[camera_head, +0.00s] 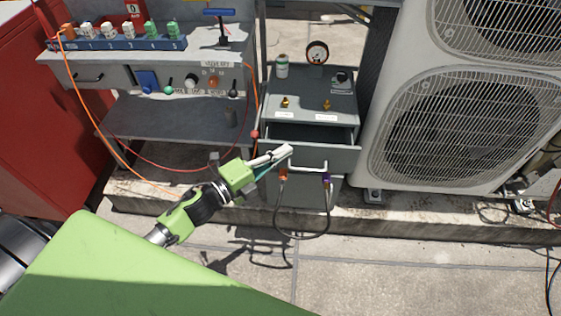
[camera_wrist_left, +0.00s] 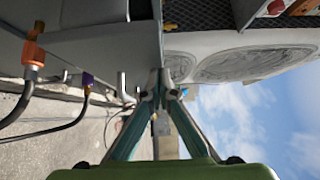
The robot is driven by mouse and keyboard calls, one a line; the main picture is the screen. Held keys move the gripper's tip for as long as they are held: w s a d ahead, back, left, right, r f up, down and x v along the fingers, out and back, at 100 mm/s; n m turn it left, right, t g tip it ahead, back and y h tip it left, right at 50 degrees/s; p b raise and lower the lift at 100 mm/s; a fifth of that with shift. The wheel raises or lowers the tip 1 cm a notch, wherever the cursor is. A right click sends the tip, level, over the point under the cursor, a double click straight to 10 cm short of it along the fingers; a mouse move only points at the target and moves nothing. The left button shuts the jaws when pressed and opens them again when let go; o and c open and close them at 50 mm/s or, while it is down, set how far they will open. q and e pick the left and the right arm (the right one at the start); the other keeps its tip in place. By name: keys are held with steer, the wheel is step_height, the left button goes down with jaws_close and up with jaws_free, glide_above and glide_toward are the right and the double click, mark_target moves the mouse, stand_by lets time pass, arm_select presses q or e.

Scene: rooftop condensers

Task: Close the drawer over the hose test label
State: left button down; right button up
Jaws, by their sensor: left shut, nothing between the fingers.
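The grey drawer (camera_head: 338,158) stands partly open at the front of the grey cabinet (camera_head: 272,101), with a dark gap behind its front panel. A pale bar handle (camera_head: 310,168) is on the cabinet front near the drawer. My left gripper (camera_head: 287,151) is shut and empty, its fingertips at the left part of the drawer front. In the left wrist view its closed tips (camera_wrist_left: 165,82) are close to a grey panel edge; I cannot tell whether they touch. I cannot make out the hose test label inside the drawer. My right gripper is not in view.
A dark hose (camera_head: 277,215) loops below the drawer between orange and purple fittings. A gauge (camera_head: 317,52) and a small can (camera_head: 282,66) stand on the cabinet. A condenser unit (camera_head: 400,180) is close on the right, a workbench (camera_head: 120,76) on the left.

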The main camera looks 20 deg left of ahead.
arm_select(q)
steer(key=w, duration=0.2)
steer(key=shift+w+a, duration=0.35)
steer(key=shift+a, duration=0.05)
steer(key=w, duration=0.2)
steer(key=w+a+b, duration=0.1)
steer(key=w, duration=0.1)
steer(key=shift+w+a, duration=0.2)
steer(key=shift+w, duration=0.2)
steer(key=shift+a+r, duration=0.15)
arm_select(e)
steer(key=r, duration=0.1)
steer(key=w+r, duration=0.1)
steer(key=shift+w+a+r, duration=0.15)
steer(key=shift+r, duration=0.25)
